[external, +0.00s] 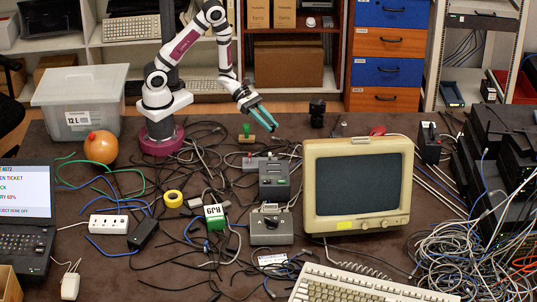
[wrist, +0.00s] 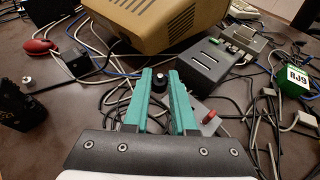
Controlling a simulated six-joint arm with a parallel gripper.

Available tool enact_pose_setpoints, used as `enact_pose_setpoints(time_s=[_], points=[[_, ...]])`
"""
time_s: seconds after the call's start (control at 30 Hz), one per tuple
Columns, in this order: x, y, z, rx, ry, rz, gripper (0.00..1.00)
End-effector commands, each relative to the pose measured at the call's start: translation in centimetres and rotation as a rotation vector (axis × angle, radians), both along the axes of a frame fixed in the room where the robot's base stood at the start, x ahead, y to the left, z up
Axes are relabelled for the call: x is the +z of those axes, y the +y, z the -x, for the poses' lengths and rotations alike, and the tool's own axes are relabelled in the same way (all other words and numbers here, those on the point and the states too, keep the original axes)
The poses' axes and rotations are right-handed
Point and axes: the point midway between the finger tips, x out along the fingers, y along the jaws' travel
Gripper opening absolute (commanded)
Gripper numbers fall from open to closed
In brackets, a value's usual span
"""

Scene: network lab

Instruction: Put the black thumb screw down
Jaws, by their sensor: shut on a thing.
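My gripper (wrist: 161,76) has teal fingers and is shut on the black thumb screw (wrist: 159,83), a small dark round piece between the fingertips in the wrist view. In the external view my gripper (external: 268,117) hangs over the back middle of the dark table (external: 190,270), behind the grey box. The thumb screw is too small to make out there. I cannot tell how high it is above the table.
The beige monitor (external: 357,190) and grey boxes (external: 273,180) stand close in front of my gripper. Loose cables cover much of the table. A red-knobbed part (wrist: 209,120) lies near the right finger. A black object (external: 317,112) stands further right.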

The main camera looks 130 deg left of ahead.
Motion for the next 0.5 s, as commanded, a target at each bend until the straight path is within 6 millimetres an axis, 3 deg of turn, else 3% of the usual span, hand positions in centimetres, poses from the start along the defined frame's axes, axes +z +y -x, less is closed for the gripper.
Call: enact_pose_setpoints(time_s=[0.13, 0.27, 0.4, 0.5], points=[[-0.3, -3.0, -1.5, -0.108, 0.001, 0.0, 0.0], [-0.7, -8.3, -3.3, -0.3, 0.001, 0.001, 0.0], [-1.4, -16.0, -4.4, -0.565, 0.003, 0.001, 0.0], [-1.9, -21.9, -4.0, -0.775, 0.003, 0.002, 0.0]])
